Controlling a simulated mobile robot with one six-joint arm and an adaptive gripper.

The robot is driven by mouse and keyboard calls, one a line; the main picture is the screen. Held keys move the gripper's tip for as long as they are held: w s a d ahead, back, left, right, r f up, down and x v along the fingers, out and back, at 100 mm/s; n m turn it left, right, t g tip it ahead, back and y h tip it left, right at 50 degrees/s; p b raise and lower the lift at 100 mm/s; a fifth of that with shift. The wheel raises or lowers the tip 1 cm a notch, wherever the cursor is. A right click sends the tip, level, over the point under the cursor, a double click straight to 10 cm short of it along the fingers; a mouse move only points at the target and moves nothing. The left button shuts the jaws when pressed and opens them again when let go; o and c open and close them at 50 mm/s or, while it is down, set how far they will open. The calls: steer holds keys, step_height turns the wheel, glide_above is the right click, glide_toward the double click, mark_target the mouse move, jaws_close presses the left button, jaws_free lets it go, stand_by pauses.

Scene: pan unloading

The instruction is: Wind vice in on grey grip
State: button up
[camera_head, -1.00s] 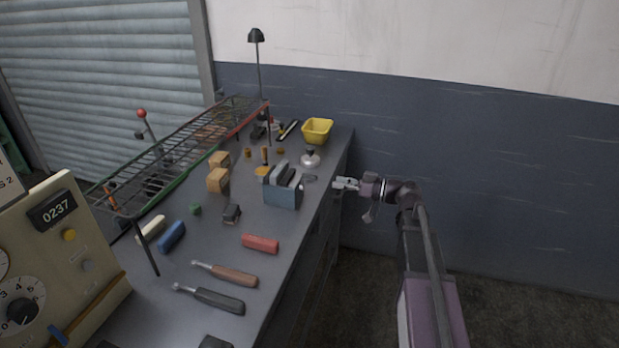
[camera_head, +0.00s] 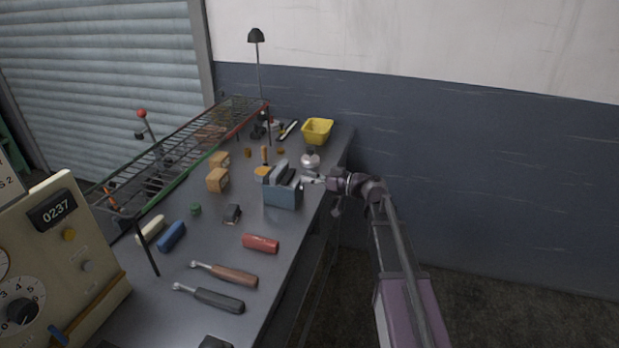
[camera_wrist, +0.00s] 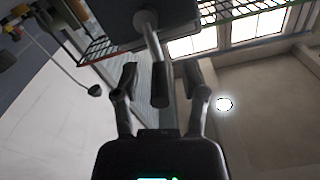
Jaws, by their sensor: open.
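The vice (camera_head: 283,193) is a blue-grey block with upright grey jaws on the right side of the bench. In the wrist view its dark underside or end (camera_wrist: 125,22) is at the top. A metal crank rod (camera_wrist: 152,42) comes from a round hub there and ends in a dark grey grip (camera_wrist: 159,86). My gripper (camera_head: 307,180) is at the vice's right side. In the wrist view my gripper (camera_wrist: 161,78) is open, with one finger on each side of the grey grip and a visible gap to both. Whether anything sits between the vice jaws is unclear.
A silver domed object (camera_head: 310,160) stands just behind my gripper, and a yellow bin (camera_head: 317,130) is further back. A red block (camera_head: 261,243) and two handled tools (camera_head: 224,273) lie in front. A wire rack (camera_head: 185,145) runs along the left.

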jaws_close()
steer(key=shift+w+d+m, duration=0.1)
steer(key=shift+w+m, duration=0.05)
steer(key=shift+m, duration=0.25)
